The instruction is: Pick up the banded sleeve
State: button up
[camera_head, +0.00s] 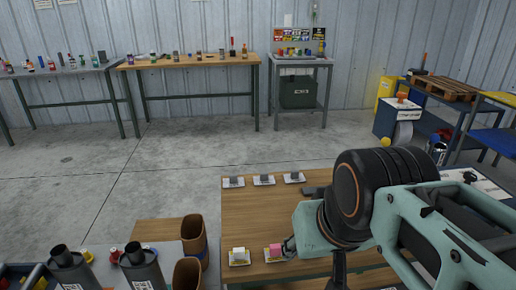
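My arm reaches in from the right over the wooden table (240,205). My gripper (288,247) is small and dark, partly hidden by my arm, and points down beside a pink piece (275,249) on a small white and yellow tray. I cannot tell whether it touches the piece or whether its fingers are open. A similar tray with a pale piece (239,252) is to its left. Three grey pieces on white trays (264,180) stand in a row along the far edge. I cannot make out which thing is the banded sleeve; my arm hides the table's right part.
Two dark mufflers (143,266) stand at the lower left, near two brown open bins (194,238). Workbenches (190,62) with small items line the back wall. A pallet (445,88) lies on a blue bench at right. The floor between is clear.

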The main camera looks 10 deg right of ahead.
aim_at(192, 233)
jog(key=u, duration=1.7)
jog(key=z, duration=1)
jog(key=i+j+z, duration=0.2)
jog(key=i+j, duration=0.15)
jog(key=i+j+z, duration=0.1)
jog(key=z, duration=0.15)
jog(key=j+z, duration=0.3)
jog(key=u, duration=0.3)
